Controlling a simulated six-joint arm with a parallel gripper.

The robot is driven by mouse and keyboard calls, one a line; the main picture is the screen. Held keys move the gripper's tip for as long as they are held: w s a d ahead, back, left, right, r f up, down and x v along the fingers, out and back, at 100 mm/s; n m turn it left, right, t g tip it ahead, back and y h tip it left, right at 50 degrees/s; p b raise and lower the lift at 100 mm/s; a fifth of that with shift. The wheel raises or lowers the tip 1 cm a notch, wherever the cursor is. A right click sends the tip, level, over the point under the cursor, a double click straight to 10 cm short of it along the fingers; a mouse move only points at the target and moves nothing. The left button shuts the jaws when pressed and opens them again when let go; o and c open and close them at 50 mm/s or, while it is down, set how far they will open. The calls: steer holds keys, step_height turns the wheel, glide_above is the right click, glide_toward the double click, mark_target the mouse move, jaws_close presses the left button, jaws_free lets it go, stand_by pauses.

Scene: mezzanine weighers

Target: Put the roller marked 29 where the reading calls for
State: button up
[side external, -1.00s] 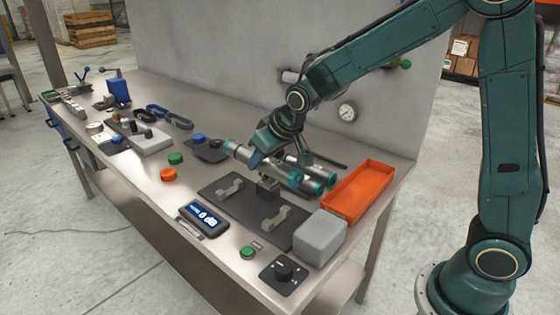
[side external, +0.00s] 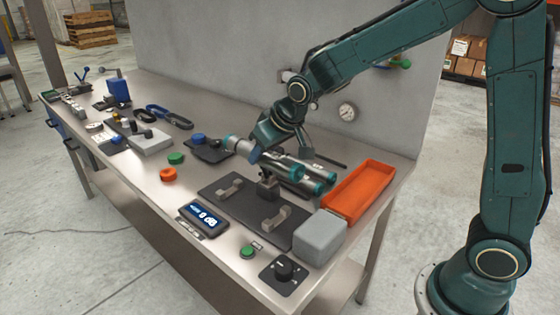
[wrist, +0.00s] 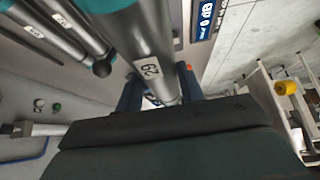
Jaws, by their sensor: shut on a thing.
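My gripper (side external: 259,152) is shut on the roller marked 29, a grey cylinder (side external: 242,146) with teal ends, and holds it above the bench. In the wrist view the label 29 shows on the roller (wrist: 142,45) between the fingers (wrist: 160,92). Two similar rollers (side external: 312,184) lie side by side just beyond it; their labels are too small to read surely.
An orange tray (side external: 352,205), empty, stands at the right by a grey block (side external: 319,238). Green and orange round pieces (side external: 168,174) and small tools lie left. A wall panel rises behind.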

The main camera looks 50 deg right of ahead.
steer(key=s+d+f, duration=0.3)
steer(key=s+f, duration=0.1)
steer(key=f, duration=0.3)
steer(key=w+a+r, duration=0.1)
steer(key=r, duration=0.1)
steer(key=w+a+r, duration=0.1)
steer(key=r, duration=0.2)
steer(key=w+a+r, duration=0.1)
steer(key=w+r, duration=0.1)
steer(key=shift+w+r, duration=0.1)
steer(key=shift+r, duration=0.15)
step_height(320, 180, down, 14)
steer(key=shift+r, duration=0.1)
stand_by(0.8)
steer(key=shift+w, duration=0.1)
